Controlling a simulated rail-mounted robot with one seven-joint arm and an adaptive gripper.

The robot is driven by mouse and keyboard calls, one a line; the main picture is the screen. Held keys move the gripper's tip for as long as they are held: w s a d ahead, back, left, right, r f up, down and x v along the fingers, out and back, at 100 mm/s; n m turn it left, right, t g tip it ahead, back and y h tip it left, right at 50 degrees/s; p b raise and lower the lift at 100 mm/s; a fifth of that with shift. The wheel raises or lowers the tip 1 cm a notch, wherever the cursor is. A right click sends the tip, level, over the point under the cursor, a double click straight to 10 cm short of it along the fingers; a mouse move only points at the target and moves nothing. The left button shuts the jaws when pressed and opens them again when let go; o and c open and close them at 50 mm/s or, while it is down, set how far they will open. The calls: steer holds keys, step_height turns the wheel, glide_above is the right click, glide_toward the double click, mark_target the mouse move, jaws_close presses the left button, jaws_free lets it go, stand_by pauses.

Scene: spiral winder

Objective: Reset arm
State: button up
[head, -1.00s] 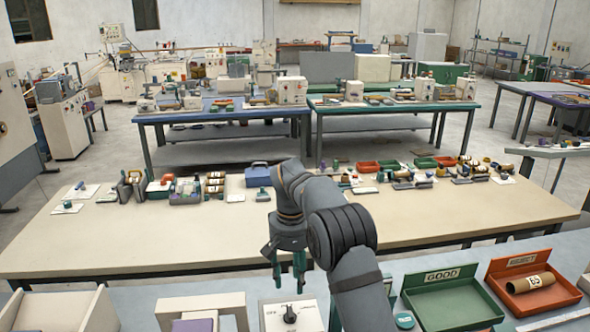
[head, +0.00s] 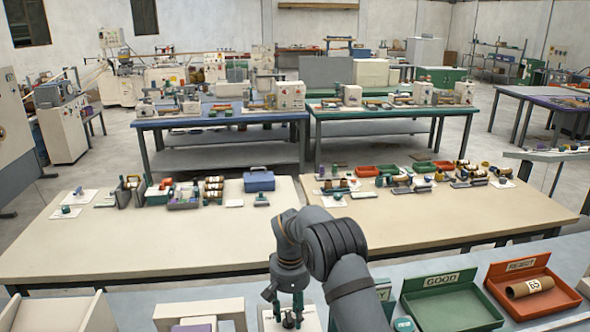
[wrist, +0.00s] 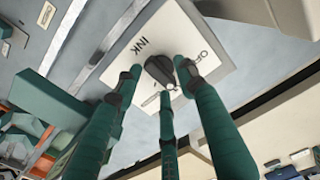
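My gripper (head: 287,312) points down at the front edge of the head view, with its green fingers spread apart. It is over a white switch plate (head: 268,323) with a dark knob. In the wrist view the black knob (wrist: 159,68) stands on the white plate (wrist: 126,62), which reads INK and OFF. The three green fingers of my gripper (wrist: 160,80) reach toward the knob from different sides. Their tips look close around it; I cannot tell if any touches it. I see nothing held.
A green GOOD tray (head: 452,318) and a red REJECT tray (head: 560,303) stand to the right; the red one holds a cardboard tube (head: 530,287). A pale stand (head: 200,305) is just left. A cream table (head: 120,240) with many small items lies beyond.

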mark_target(290, 313)
step_height(290, 313, up, 12)
steer(key=f, duration=0.1)
step_height(290, 313, down, 11)
steer(key=shift+s+r, duration=0.1)
steer(key=shift+r, duration=0.05)
steer(key=shift+f+m, duration=0.2)
steer(key=shift+m, duration=0.8)
steer(key=m, duration=0.3)
steer(key=shift+s+d+r+m, duration=0.1)
steer(key=shift+m, duration=0.3)
steer(key=m+p, duration=0.1)
steer(key=m, duration=0.3)
steer(key=shift+s, duration=0.1)
